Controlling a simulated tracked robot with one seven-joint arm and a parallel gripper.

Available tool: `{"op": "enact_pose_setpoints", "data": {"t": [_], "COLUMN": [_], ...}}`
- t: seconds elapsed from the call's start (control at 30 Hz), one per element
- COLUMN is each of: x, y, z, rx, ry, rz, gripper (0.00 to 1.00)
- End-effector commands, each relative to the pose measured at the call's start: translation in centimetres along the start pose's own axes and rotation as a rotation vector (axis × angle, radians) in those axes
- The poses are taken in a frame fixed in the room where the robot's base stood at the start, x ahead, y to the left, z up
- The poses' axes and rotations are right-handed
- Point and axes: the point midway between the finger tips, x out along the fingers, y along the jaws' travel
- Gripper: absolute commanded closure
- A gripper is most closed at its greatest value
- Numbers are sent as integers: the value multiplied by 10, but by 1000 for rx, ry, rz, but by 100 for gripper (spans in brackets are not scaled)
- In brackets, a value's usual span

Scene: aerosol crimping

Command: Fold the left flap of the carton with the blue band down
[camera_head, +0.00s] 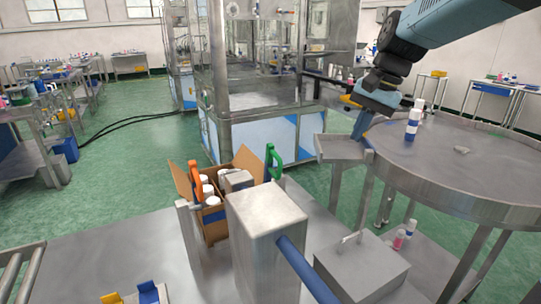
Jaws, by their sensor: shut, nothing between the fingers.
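The open brown carton (214,232) stands left of the centre, behind a grey metal block. A blue patch shows near its front, but I cannot tell whether it is a band on the carton. Its left flap (181,182) stands up and leans outward. Another flap (247,161) stands up at the back right. White-capped cans (208,190) and a grey box-like thing show inside. My gripper (360,128) is up at the right, by the edge of the round table and well apart from the carton. It points down, shut and empty.
An orange handle (195,172) and a green handle (271,160) rise beside the carton. The tall metal block (265,225) and its blue bar stand in front. A round steel table (470,165) with a blue-and-white can (413,122) is at the right. Bare metal surface lies left of the carton.

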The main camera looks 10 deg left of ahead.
Motion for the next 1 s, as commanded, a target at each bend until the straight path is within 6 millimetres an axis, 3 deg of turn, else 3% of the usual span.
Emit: {"op": "enact_pose_setpoints", "data": {"t": [0.5, 1.0], "x": [72, 160], "y": [-109, -183], "z": [-86, -160], "rx": [254, 487], "ry": [-408, -847], "rz": [-94, -155], "gripper": [100, 100]}}
